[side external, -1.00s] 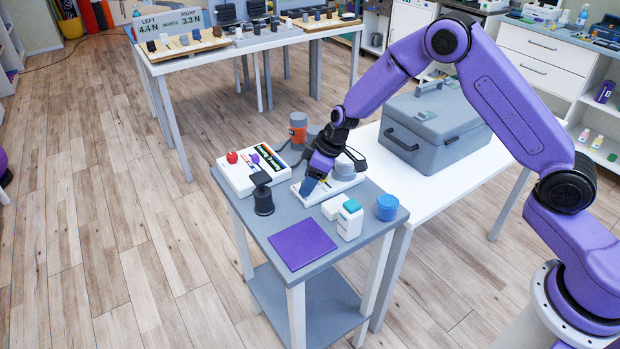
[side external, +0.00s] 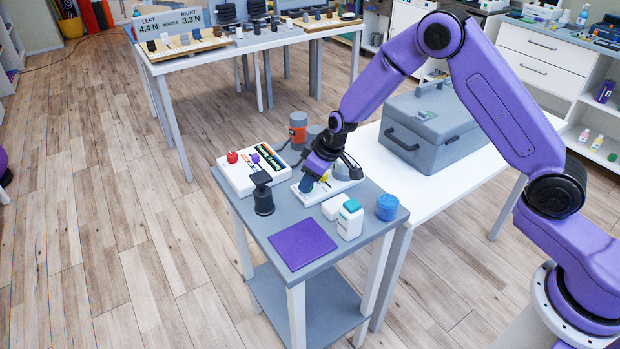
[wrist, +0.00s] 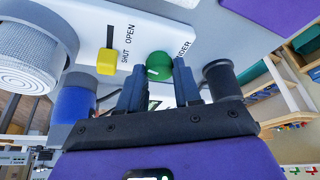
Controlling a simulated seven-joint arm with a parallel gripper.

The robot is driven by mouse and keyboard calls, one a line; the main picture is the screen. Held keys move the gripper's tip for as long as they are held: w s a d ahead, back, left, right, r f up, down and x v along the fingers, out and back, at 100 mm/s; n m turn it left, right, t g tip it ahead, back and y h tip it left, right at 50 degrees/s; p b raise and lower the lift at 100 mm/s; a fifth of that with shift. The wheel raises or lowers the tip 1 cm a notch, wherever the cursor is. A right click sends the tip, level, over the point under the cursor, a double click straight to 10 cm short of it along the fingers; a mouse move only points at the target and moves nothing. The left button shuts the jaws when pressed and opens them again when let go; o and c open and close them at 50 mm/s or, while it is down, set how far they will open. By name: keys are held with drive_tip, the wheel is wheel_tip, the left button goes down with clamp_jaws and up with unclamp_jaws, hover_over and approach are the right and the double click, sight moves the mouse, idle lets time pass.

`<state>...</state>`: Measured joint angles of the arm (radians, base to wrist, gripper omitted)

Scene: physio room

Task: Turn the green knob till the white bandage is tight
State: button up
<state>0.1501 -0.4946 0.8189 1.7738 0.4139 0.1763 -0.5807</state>
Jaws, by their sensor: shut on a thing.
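The green knob (wrist: 158,66), with a white mark on it, stands on a white base plate (wrist: 140,38) in the wrist view. My gripper (wrist: 159,84) has one dark blue finger on each side of the knob and is shut on it. In the side view my gripper (side external: 308,184) points down over the plate and hides the knob. The white bandage (wrist: 35,55) is a ribbed roll at the left of the wrist view. I cannot tell how tight it is. A yellow lever (wrist: 107,61) sits beside the words SHUT and OPEN.
On the grey table, a white box with a red button (side external: 232,157) and a black post (side external: 262,194) stand left of my gripper. A purple mat (side external: 302,243) lies in front. A grey case (side external: 432,128) is behind.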

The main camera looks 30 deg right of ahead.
drive_tip(key=shift+s+a+m+h, duration=0.15)
drive_tip(key=shift+m+h, duration=0.45)
drive_tip(key=shift+m, duration=1.05)
drive_tip(key=shift+a+m+h, duration=0.1)
drive_tip(key=shift+m+h, duration=0.5)
drive_tip(key=shift+m, duration=1.05)
drive_tip(key=m+h, duration=0.1)
drive_tip(key=m, duration=0.2)
drive_tip(key=shift+a, duration=0.1)
drive_tip(key=shift+a+m+g+h, duration=0.15)
drive_tip(key=shift+m+h, duration=0.25)
drive_tip(key=shift+m, duration=0.65)
drive_tip(key=shift+d+m+g+h, duration=0.15)
drive_tip(key=shift+m+h, duration=0.25)
drive_tip(key=shift+m, duration=0.65)
drive_tip(key=shift+a, duration=0.1)
drive_tip(key=o, duration=1)
drive_tip(key=shift+o, duration=0.2)
